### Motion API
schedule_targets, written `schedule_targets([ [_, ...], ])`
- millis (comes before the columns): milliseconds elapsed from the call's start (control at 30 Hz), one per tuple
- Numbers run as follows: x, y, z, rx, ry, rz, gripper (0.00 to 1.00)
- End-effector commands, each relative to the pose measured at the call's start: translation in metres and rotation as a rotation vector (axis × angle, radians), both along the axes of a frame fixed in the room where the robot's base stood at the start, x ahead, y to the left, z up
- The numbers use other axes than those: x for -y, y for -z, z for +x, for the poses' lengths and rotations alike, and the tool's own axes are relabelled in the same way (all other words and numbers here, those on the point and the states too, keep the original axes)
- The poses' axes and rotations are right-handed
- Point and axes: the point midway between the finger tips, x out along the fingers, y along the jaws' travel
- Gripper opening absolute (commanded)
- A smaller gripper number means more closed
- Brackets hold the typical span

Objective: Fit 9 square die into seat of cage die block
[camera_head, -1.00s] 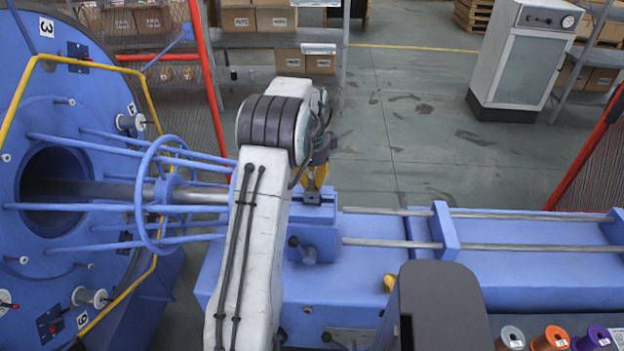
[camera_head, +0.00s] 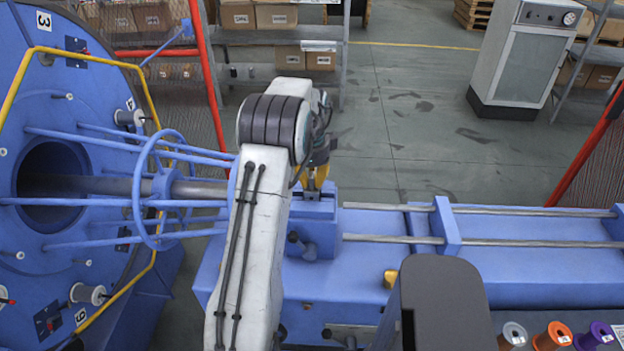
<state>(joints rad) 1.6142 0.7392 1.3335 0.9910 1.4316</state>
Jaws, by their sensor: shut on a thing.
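My gripper (camera_head: 314,178), with yellow-orange fingers, is shut at the top of the blue die block (camera_head: 313,211) in the middle of the machine. The small square die between the fingertips is too small and too covered to make out clearly. I cannot tell whether it sits in the seat or just above it. My white arm hides the left side of the block. The cage (camera_head: 160,146), a blue ring with long rods, lies left of the block on a grey shaft.
A large blue disc (camera_head: 25,120) with a yellow frame and spools stands at the left. A blue bed (camera_head: 520,270) with two steel rails runs right. Several coloured spools (camera_head: 553,336) stand at the lower right. A lever (camera_head: 301,245) sticks out in front of the block.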

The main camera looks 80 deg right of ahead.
Motion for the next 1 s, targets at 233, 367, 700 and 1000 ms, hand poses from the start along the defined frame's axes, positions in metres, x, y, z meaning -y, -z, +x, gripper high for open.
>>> schedule_targets([
  [233,0.001,0.005,0.0,0.0,0.0,-0.003,0.0],
  [367,0.001,0.008,0.0,0.0,0.0,-0.003,0.0],
  [700,0.001,0.014,0.0,0.0,0.0,-0.003,0.0],
  [1000,0.001,0.017,0.0,0.0,0.0,-0.003,0.21],
])
